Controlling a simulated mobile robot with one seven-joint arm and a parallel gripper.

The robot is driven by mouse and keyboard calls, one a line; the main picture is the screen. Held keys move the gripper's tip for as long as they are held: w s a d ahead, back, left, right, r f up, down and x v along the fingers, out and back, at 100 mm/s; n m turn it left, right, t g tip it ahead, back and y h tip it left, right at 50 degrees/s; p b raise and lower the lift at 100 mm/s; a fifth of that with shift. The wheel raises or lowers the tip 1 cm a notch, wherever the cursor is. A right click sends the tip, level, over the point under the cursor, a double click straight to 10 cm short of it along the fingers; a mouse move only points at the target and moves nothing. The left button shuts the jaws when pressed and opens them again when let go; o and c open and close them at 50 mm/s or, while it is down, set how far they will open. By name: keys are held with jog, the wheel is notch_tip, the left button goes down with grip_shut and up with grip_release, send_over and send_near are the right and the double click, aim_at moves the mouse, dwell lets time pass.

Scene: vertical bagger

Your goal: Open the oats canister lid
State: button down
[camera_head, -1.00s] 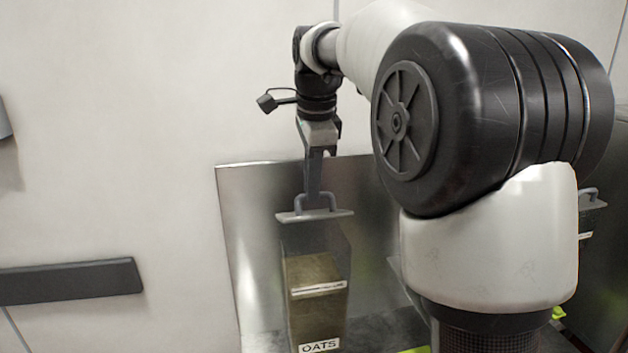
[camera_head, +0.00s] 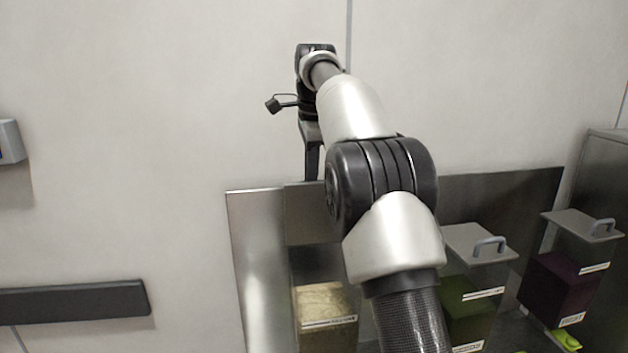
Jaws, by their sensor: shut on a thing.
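The oats canister (camera_head: 326,303) is a clear box with tan oats inside, left of my forearm; its lower front is cut off by the frame edge. Its grey lid (camera_head: 308,216) stands up steeply at the canister's back, its flat face toward the camera, and the top of the canister looks open. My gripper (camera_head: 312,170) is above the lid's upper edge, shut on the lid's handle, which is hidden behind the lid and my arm.
A canister with green contents (camera_head: 470,305) and a closed lid stands right of my arm. Further right is a canister with dark purple contents (camera_head: 560,285), also lidded. A metal backsplash (camera_head: 257,265) is behind, and a dark wall bar (camera_head: 75,301) is at left.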

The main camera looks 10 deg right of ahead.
jog(key=shift+w+f, duration=0.6)
jog(key=shift+w, duration=0.25)
jog(key=c, duration=1.8)
grip_release()
jog(key=shift+w, duration=0.15)
jog(key=shift+r, duration=0.2)
